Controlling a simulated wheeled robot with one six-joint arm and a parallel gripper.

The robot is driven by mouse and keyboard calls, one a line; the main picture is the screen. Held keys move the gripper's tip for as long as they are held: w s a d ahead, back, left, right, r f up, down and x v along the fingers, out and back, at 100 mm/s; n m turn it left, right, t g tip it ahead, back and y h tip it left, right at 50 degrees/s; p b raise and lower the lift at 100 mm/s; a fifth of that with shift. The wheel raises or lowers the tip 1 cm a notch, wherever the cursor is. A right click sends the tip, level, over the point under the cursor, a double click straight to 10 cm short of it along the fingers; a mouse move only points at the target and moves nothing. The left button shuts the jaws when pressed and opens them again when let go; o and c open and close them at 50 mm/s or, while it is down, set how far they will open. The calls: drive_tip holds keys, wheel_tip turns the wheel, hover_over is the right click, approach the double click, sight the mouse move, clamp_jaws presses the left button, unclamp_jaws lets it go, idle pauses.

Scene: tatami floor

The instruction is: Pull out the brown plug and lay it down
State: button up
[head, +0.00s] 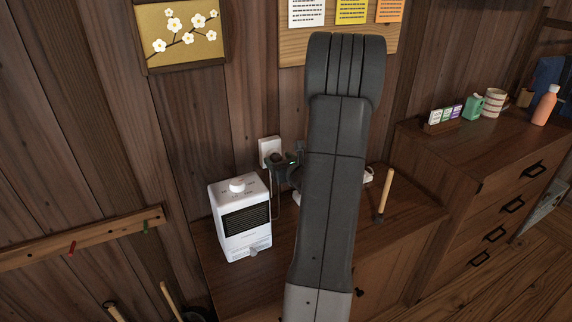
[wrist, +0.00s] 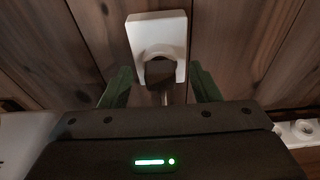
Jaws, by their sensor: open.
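The brown plug (wrist: 159,72) sits in the white wall socket (wrist: 172,25), with its cord hanging down below it. In the head view the plug (head: 277,158) shows as a dark shape at the lower part of the white socket (head: 266,146). My gripper (wrist: 160,88) is open, with one green finger on each side of the plug. The fingers look apart from the plug in the wrist view; my gripper's body hides the cord lower down. In the head view my gripper (head: 283,163) is at the socket, partly hidden by my arm.
A white heater (head: 240,218) stands on the wooden cabinet (head: 285,250), left of my arm. A white power strip (wrist: 300,130) shows at the right. Small items stand on the right-hand dresser (head: 470,150).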

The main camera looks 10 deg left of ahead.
drive_tip(key=shift+w+a+f, duration=0.1)
drive_tip(key=shift+w+a, duration=0.2)
drive_tip(key=shift+w, duration=0.05)
drive_tip(key=shift+c, duration=0.3)
drive_tip(key=c, duration=1)
drive_tip(key=shift+s+d, duration=0.15)
drive_tip(key=shift+f+b+v, duration=0.15)
drive_tip(key=shift+b+v, duration=0.1)
drive_tip(key=shift+v, duration=0.6)
drive_tip(key=shift+f+b+v, duration=0.2)
drive_tip(key=shift+v, duration=0.7)
drive_tip(key=shift+f+b+v, duration=0.15)
drive_tip(key=shift+b+v, duration=0.1)
drive_tip(key=shift+v, duration=0.6)
drive_tip(key=shift+s+d, duration=0.1)
drive_tip(key=shift+s, duration=0.15)
